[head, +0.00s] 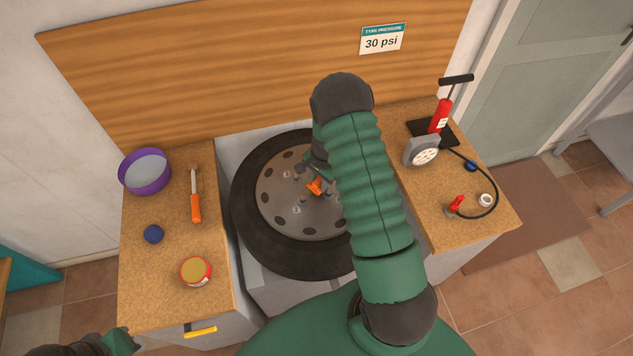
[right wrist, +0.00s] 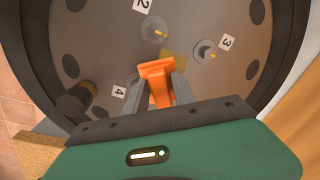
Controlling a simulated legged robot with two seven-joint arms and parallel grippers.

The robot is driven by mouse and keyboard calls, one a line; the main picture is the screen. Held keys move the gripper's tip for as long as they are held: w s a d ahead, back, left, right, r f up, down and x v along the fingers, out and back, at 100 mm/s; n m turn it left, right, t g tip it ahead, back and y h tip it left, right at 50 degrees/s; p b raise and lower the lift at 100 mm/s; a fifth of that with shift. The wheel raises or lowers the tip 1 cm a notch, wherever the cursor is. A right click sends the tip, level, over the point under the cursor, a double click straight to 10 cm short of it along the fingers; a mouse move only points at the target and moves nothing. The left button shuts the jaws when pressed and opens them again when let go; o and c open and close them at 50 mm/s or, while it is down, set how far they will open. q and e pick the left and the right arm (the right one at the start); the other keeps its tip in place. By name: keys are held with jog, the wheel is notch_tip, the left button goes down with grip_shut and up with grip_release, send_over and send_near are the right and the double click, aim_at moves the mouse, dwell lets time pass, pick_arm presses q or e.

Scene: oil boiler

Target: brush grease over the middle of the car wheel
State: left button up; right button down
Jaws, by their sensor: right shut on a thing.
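The car wheel (head: 273,232) lies flat in a recess between two counters, a black tyre around a grey disc (head: 280,205) with dark holes. Numbered studs stand on the disc, with labels 2, 3 and 4 in the right wrist view. My right gripper (head: 312,178) is over the disc, shut on an orange-handled tool (right wrist: 157,82), seemingly the brush. A faint yellowish patch (right wrist: 173,64) shows at its far end; I cannot tell if it is bristles or grease. An open tin of yellowish grease (head: 196,271) stands on the left counter. My left arm shows at bottom left, its fingers unclear.
The left counter (head: 150,290) also holds a purple bowl (head: 145,171), an orange-handled tool (head: 195,200) and a blue round object (head: 153,233). The right counter (head: 430,225) holds a red pump (head: 441,113), a gauge (head: 424,156) and a hose. A wooden board stands behind the wheel.

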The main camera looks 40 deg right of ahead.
jog(key=shift+w+a, duration=0.1)
jog(key=shift+a, duration=0.25)
jog(key=shift+w+a, duration=0.2)
jog(key=shift+a, duration=0.15)
jog(key=shift+s+d, duration=0.45)
jog(key=shift+d, duration=0.35)
jog(key=shift+w+a, duration=0.2)
jog(key=shift+a, duration=0.1)
jog(key=shift+w+a+f, duration=0.1)
jog(key=shift+w+a, duration=0.1)
jog(key=shift+a, duration=0.3)
jog(key=shift+s+d, duration=0.4)
jog(key=shift+d, duration=0.35)
jog(key=shift+w+a, duration=0.15)
jog(key=shift+a, duration=0.15)
